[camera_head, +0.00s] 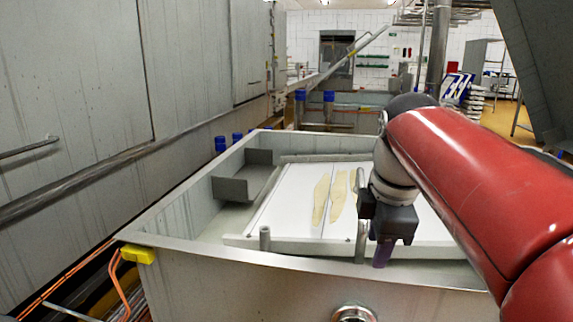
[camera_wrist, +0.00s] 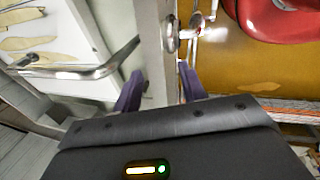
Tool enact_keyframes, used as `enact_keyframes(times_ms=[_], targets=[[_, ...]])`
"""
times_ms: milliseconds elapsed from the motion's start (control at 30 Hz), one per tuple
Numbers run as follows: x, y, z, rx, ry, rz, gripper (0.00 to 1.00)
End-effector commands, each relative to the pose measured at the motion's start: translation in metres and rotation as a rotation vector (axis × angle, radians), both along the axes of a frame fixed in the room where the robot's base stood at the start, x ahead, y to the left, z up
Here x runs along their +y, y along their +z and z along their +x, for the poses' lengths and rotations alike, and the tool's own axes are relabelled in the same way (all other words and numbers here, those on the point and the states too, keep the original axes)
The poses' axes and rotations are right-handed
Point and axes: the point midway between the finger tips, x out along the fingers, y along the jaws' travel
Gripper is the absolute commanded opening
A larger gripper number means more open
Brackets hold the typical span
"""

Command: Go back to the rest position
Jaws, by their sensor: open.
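My gripper (camera_head: 382,256) hangs at the end of my red arm, above the near wall of the metal vat (camera_head: 240,252) in the head view. In the wrist view, the two purple fingers of my gripper (camera_wrist: 160,84) stand apart with nothing held between them. The vat's rim (camera_wrist: 153,50) shows beyond the gap between them. Inside the vat lies a white board (camera_head: 290,205) with several pale yellow, flat pieces (camera_head: 321,198) on it. The gripper hides part of the board's near right side.
A bent metal handle (camera_wrist: 95,70) is left of the fingers in the wrist view. A grey bracket (camera_head: 240,185) sits at the vat's left side. A tall metal cabinet (camera_head: 75,90) lines the left. Orange floor (camera_wrist: 255,70) shows outside the vat.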

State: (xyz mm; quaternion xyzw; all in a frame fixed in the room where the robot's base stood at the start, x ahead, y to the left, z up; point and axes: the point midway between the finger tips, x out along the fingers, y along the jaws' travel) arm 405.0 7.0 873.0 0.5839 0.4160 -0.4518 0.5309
Motion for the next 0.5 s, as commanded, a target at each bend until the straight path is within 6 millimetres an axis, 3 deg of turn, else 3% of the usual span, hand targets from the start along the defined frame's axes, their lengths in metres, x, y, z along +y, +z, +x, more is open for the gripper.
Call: enact_keyframes(times_ms=[33,300,500], targets=[[0.001,-0.011,-0.015,-0.021,-0.123,0.023,0.41],[-0.003,-0.081,-0.082,-0.146,-0.842,0.254,0.41],[-0.006,-0.129,-0.116,-0.19,-1.225,0.444,0.41]])
